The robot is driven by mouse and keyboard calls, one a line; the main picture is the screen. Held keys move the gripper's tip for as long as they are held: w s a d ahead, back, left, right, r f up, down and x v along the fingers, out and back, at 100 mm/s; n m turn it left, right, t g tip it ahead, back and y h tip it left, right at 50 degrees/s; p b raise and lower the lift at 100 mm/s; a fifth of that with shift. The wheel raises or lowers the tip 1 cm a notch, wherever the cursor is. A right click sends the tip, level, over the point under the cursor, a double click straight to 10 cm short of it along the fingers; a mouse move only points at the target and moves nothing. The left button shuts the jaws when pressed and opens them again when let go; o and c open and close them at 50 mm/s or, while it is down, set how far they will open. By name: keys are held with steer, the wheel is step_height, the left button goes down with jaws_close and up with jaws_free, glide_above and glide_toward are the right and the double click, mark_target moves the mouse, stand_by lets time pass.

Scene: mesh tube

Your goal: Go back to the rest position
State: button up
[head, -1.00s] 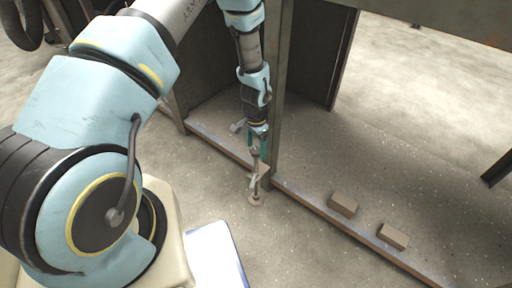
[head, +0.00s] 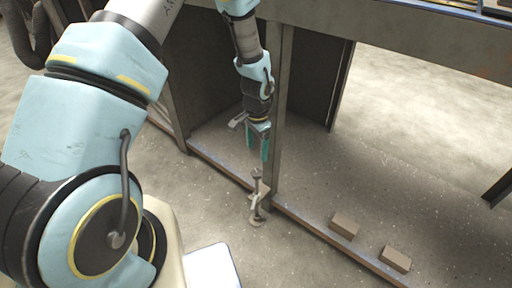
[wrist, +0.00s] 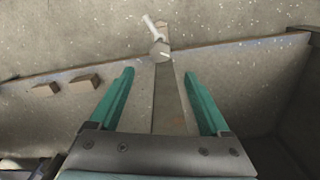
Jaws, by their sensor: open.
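My gripper (head: 258,152) is open and empty, with its two teal fingers pointing down beside the upright metal post. A small metal clamp-like tool (head: 257,196) stands at the edge of the low shelf, below my fingertips and apart from them. In the wrist view my gripper (wrist: 160,74) shows its fingers spread wide. The clamp-like tool (wrist: 159,48) lies beyond the fingertips there, near the post.
The metal post (head: 275,110) rises close to my gripper. Two brown blocks (head: 345,225) (head: 395,259) lie on the low shelf (head: 315,221) at right. A beam (head: 400,45) crosses above. Open floor (head: 200,208) lies in front of the shelf.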

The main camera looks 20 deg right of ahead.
steer(key=w+a+r+n, duration=0.3)
steer(key=w+a+r, duration=0.1)
steer(key=a+r, duration=0.4)
steer(key=s+a+r+n+t, duration=0.1)
steer(key=s+a+r+n, duration=0.35)
steer(key=a+r, duration=0.5)
steer(key=s+a+r+n+t, duration=0.1)
steer(key=s+a+r+n, duration=0.35)
steer(key=a, duration=0.75)
step_height(320, 180, up, 25)
steer(key=w+n+p, duration=0.1)
steer(key=n+p, duration=0.1)
steer(key=p, duration=2.1)
steer(key=shift+a, duration=0.35)
steer(key=shift+f, duration=0.15)
